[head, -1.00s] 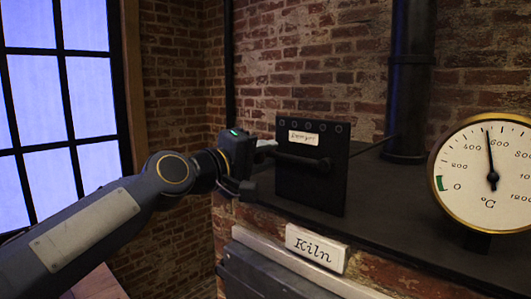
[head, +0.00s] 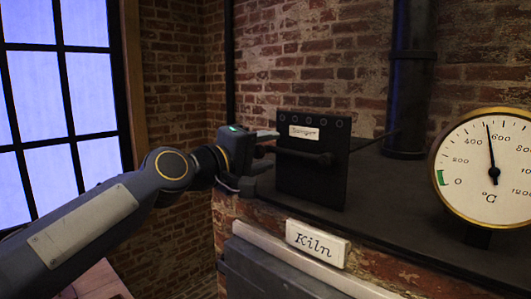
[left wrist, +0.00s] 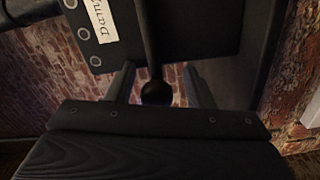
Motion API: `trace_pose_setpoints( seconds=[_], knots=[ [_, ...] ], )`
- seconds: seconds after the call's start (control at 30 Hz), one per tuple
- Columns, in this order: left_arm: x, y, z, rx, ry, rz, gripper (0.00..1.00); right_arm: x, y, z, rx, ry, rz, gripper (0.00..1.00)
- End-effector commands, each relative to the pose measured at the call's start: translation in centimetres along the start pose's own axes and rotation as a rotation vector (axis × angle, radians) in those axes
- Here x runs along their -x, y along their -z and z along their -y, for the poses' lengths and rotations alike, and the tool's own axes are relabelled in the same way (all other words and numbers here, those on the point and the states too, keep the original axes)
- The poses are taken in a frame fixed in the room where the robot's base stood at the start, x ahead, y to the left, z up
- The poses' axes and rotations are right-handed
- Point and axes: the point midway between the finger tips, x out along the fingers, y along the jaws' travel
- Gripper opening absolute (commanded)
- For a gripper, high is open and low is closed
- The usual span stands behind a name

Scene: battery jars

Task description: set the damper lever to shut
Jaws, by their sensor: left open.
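The damper plate (head: 305,185) is a black upright panel on the kiln top, with a white label (head: 304,132) near its upper edge. The dark damper lever (head: 305,155) runs roughly level across its face and ends in a knob at the left. My left gripper (head: 268,150) is at the lever's left end, its jaws open. In the left wrist view the round black knob (left wrist: 157,93) sits between the two spread fingers, with a gap at each side. The lever's rod (left wrist: 147,40) runs away from it towards the plate. My right gripper is not in view.
A round temperature gauge (head: 487,165) stands on the right of the dark kiln top (head: 400,205). A black flue pipe (head: 409,85) rises behind. A "Kiln" sign (head: 318,244) is on the front edge. Brick wall lies behind, and a window is at left.

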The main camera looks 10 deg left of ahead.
Motion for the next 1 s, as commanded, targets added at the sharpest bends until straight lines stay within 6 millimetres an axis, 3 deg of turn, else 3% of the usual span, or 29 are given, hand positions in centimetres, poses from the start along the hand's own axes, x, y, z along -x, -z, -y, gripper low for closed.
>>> trace_pose_setpoints(
  seconds=[0.43, 0.87, 1.0],
  knots=[
    [6.7, 0.0, 0.2, -0.001, 0.000, -0.003, 0.48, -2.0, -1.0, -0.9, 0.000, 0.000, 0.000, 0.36],
    [7.6, 0.0, 0.1, -0.001, 0.003, 0.000, 0.48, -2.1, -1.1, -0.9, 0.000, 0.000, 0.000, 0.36],
    [8.9, -0.5, 2.4, -0.057, 0.069, 0.006, 0.48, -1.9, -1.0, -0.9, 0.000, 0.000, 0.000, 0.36]
  ],
)
